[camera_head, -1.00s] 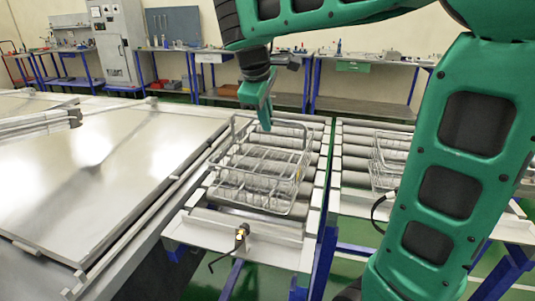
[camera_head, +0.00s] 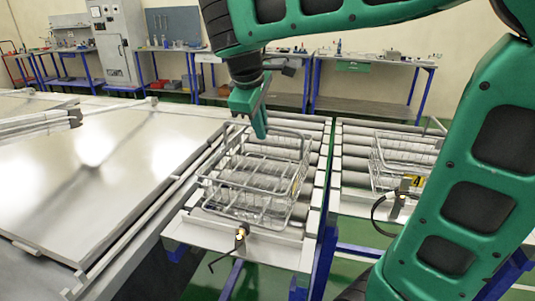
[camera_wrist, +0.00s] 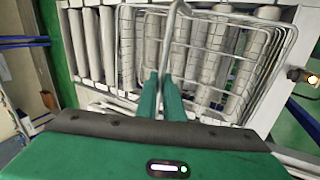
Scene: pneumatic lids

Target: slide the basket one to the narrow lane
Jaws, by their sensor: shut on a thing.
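A wire basket (camera_head: 255,190) sits on the rollers of the left roller lane (camera_head: 312,150), close to the lane's front end plate. My gripper (camera_head: 260,130) is at the far rim of this basket in the head view, pointing down. In the wrist view, the same basket (camera_wrist: 225,55) lies beyond my gripper (camera_wrist: 162,80), whose two green fingers are close together around its wire. A second wire basket (camera_head: 390,170) with a yellow tag (camera_head: 417,182) sits on the right roller lane (camera_head: 350,150), partly behind my arm. I cannot read which basket is one.
A large shiny metal table (camera_head: 100,170) lies left of the left lane. A fitting with a hose (camera_head: 240,238) stands at the left lane's front end; another fitting (camera_head: 400,195) is at the right lane. Workbenches (camera_head: 370,60) line the back wall.

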